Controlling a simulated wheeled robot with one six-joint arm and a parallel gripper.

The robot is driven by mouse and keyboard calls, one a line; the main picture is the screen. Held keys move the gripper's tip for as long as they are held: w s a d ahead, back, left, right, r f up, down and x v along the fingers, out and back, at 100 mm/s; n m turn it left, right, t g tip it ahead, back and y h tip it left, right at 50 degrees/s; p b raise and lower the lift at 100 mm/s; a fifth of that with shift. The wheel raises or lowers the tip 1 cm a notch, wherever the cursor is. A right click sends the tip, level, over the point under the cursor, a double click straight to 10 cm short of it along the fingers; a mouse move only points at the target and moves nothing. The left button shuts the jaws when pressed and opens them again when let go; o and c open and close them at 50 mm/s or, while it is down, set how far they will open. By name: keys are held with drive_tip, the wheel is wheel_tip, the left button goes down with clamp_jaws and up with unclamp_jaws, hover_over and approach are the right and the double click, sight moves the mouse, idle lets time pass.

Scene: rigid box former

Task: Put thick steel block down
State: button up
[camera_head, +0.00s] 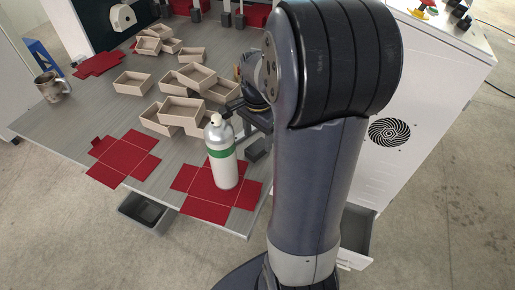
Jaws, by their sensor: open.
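A small dark grey block (258,149), which looks like the thick steel block, is at the right edge of the table, just right of the white bottle. My gripper (246,116) is just above and behind it, partly hidden by my arm. Its jaws are open. I cannot tell whether the block touches a finger. The grey table (80,135) carries flat red box blanks (124,158); another blank (200,190) lies under the bottle near the front corner.
A white bottle with a green band (222,155) stands upright close to my gripper. Several open beige boxes (182,108) crowd the table's middle. A white cabinet (440,80) is right of my arm. A grey bin (145,212) sits below the front edge.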

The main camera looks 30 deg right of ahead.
sight(258, 146)
wheel_tip(258, 146, down, 4)
drive_tip(key=shift+r, duration=0.25)
clamp_jaws()
idle(0.6)
